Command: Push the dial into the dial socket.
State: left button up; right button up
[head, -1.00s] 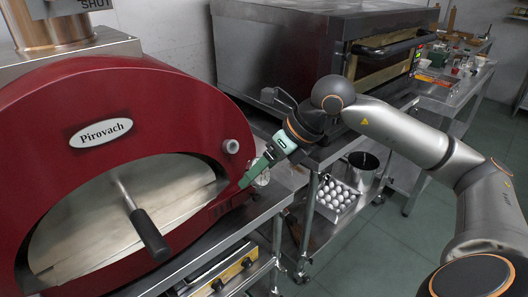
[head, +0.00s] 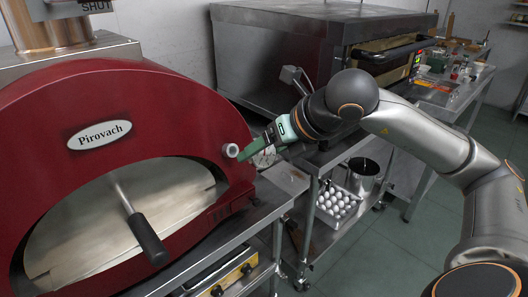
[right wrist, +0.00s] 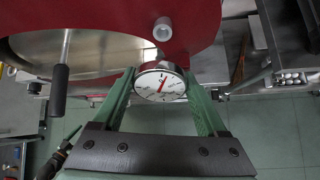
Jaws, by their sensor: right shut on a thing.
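The dial (right wrist: 160,87), a round white-faced gauge with a red needle, sits between the fingertips of my right gripper (right wrist: 160,74) in the right wrist view. The gripper is shut on it, with the face toward the wrist camera. The dial socket (head: 231,150), a short pale tube on the red front, is close by the fingertips. It also shows in the right wrist view (right wrist: 162,29), apart from the dial. My left gripper is not in view.
The red oven (head: 180,115) has a door with a dark handle (head: 147,238) jutting out at its mouth. A second steel oven (head: 290,45) stands behind my right arm. An egg tray (head: 336,203) and a steel pot (head: 362,175) are on the lower shelf.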

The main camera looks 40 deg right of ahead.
aim_at(230, 154)
jog(key=shift+w+a+f+p, duration=0.1)
jog(key=shift+w+f+p, duration=0.15)
jog(key=shift+w, duration=0.35)
jog(key=shift+w+a+f+p, duration=0.15)
jog(key=shift+w+p, duration=0.1)
jog(key=shift+w, duration=0.35)
jog(key=shift+w+f, duration=0.35)
jog(key=shift+w, duration=0.3)
jog(key=shift+w+f, duration=0.3)
jog(key=shift+w, duration=0.3)
jog(key=shift+b, duration=0.5)
jog(key=shift+w+a+f, duration=0.1)
jog(key=shift+w+f, duration=0.15)
jog(key=shift+w, duration=0.35)
jog(key=shift+w+d+f, duration=0.1)
jog(key=shift+w+f, duration=0.2)
jog(key=shift+w, duration=0.3)
jog(key=shift+w+a+f, duration=0.1)
jog(key=shift+w+f, duration=0.15)
jog(key=shift+w, duration=0.35)
jog(key=o, duration=1.3)
jog(key=shift+s, duration=0.1)
